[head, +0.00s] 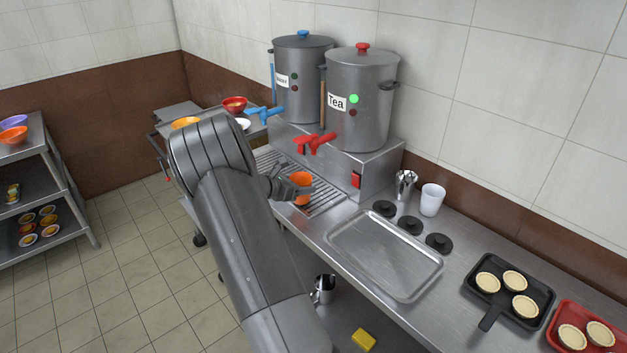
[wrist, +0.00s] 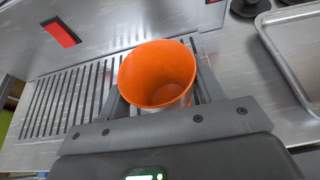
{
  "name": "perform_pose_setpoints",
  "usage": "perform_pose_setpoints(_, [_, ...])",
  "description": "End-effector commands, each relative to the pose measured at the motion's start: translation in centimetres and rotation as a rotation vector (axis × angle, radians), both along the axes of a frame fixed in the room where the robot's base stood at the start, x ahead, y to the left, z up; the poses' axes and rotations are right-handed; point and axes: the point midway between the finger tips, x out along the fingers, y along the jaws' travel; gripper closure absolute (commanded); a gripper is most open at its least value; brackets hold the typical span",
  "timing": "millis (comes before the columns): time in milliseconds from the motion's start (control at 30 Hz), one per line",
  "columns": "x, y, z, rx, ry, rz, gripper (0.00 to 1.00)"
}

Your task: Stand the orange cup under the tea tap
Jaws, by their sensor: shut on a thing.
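The orange cup (head: 301,181) is at the drip grate (head: 322,199) on the counter, in front of the tea pot's stand. My gripper (head: 287,186) is shut on the cup from the left in the head view. The wrist view shows the cup (wrist: 157,75) upright and empty between the fingers, over the slotted grate (wrist: 66,103). I cannot tell whether its base touches the grate. The tea pot (head: 361,100) has a red lid and a "Tea" label. Its red tap (head: 314,143) sticks out above and near the cup.
A second pot (head: 300,80) with a blue tap (head: 263,114) stands at the left. A red switch (head: 356,180) is on the stand. To the right are a metal tumbler (head: 405,184), a white cup (head: 432,199), black lids (head: 410,225) and an empty tray (head: 385,253).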

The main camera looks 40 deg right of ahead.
Motion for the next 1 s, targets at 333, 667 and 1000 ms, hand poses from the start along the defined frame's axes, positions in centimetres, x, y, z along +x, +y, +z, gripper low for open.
perform_pose_setpoints(333, [-0.1, -3.3, 0.0, 0.000, 0.000, -0.003, 0.65])
perform_pose_setpoints(667, [0.0, -5.5, -0.6, 0.000, 0.000, 0.001, 0.65])
perform_pose_setpoints(1000, [0.0, -5.5, -0.9, 0.001, 0.000, 0.000, 0.30])
